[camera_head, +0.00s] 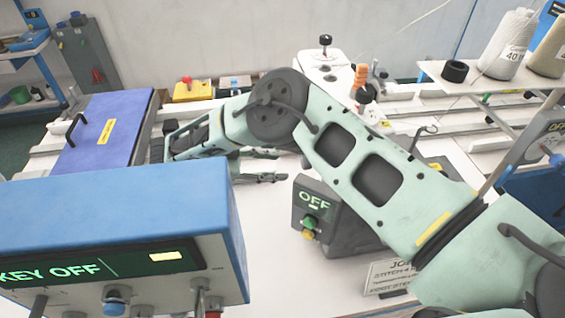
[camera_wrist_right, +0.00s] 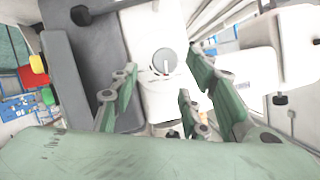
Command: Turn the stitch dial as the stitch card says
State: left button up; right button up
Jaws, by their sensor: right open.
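The stitch dial is a round grey dial (camera_wrist_right: 164,62) with a pale pointer line, on a white machine body in the right wrist view. I cannot make it out in the head view. My right gripper (camera_wrist_right: 165,85) is open, its green fingers on either side of the dial in the picture, with nothing held. In the head view it shows left of my right wrist, low over the table. The stitch card (camera_head: 390,277) is a pale card at the bottom right, its text partly hidden by my arm; "STITCH 4" seems readable. My left gripper is not in view.
A blue control box (camera_head: 110,225) reading "KEY OFF" fills the lower left. A grey box (camera_head: 318,212) reading "OFF", with green and yellow buttons, stands under my right arm. A blue panel with a black handle (camera_head: 105,130) lies left. Thread cones (camera_head: 505,45) stand at upper right.

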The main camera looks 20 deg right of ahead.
aim_at(302, 165)
jog(key=shift+c, duration=0.2)
jog(key=d+m+b, duration=0.1)
jog(key=d, duration=0.1)
jog(key=d+f+m+t+h+b, duration=0.1)
jog(key=d+m, duration=0.1)
jog(key=s+d+f+m+t+b, duration=0.1)
jog(key=d, duration=0.1)
jog(key=shift+d+f+m+h, duration=0.1)
jog(key=shift+d+m+h, duration=0.05)
jog(key=shift+m+h, duration=0.2)
jog(key=shift+w+d+f, duration=0.1)
jog(key=shift+d+f, duration=0.1)
jog(key=shift+d, duration=0.3)
jog(key=shift+f, duration=0.1)
